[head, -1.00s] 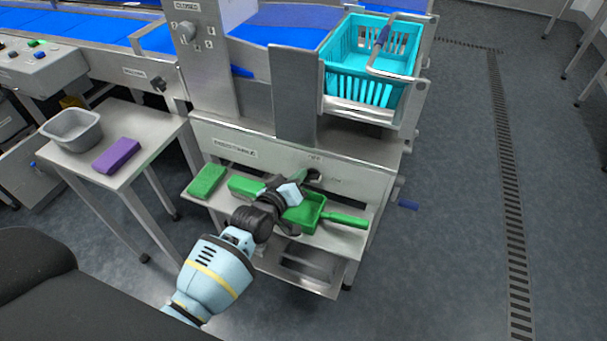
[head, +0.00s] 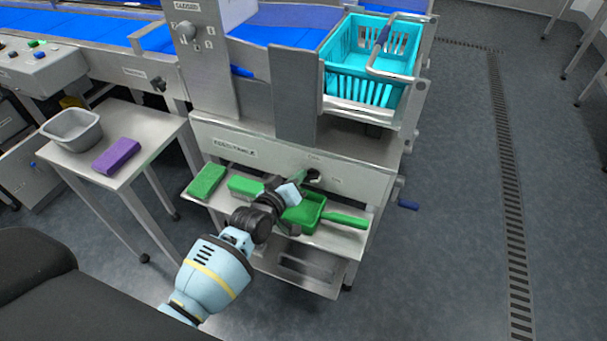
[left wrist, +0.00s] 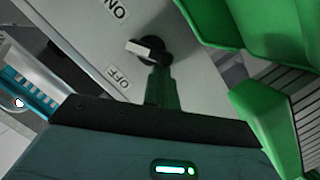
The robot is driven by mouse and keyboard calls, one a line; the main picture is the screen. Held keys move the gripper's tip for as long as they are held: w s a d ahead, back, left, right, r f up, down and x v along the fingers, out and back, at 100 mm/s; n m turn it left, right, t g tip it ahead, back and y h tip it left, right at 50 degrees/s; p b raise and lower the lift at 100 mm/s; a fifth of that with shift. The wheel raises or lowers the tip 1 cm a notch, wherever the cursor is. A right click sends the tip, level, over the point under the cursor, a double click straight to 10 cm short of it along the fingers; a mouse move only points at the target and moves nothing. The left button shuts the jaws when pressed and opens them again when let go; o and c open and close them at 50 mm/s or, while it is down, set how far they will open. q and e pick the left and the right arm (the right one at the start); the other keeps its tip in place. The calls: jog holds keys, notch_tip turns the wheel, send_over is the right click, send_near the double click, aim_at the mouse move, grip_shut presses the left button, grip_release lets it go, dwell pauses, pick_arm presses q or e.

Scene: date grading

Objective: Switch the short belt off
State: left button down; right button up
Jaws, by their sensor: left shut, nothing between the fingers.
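The short belt's rotary switch shows in the left wrist view (left wrist: 153,50) as a black round knob with a pale grey handle, on a steel panel with an ON label (left wrist: 115,8) and an OFF label (left wrist: 118,77). The handle points to the picture's left, between the two labels. In the head view the switch (head: 314,174) is small on the machine's front. My left gripper (head: 303,178) is shut and empty just beside the switch; its fingertips (left wrist: 159,72) end close to the knob. I cannot tell whether they touch. My right gripper is not in view.
A shelf (head: 345,238) below the switch holds a green scoop (head: 305,213) and green blocks (head: 207,181), close under my arm. A turquoise basket (head: 370,60) stands above. A side table (head: 150,120) holds a grey tub (head: 72,130) and a purple block (head: 117,156).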

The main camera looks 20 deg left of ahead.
pick_arm(q)
jog(key=shift+f, duration=0.1)
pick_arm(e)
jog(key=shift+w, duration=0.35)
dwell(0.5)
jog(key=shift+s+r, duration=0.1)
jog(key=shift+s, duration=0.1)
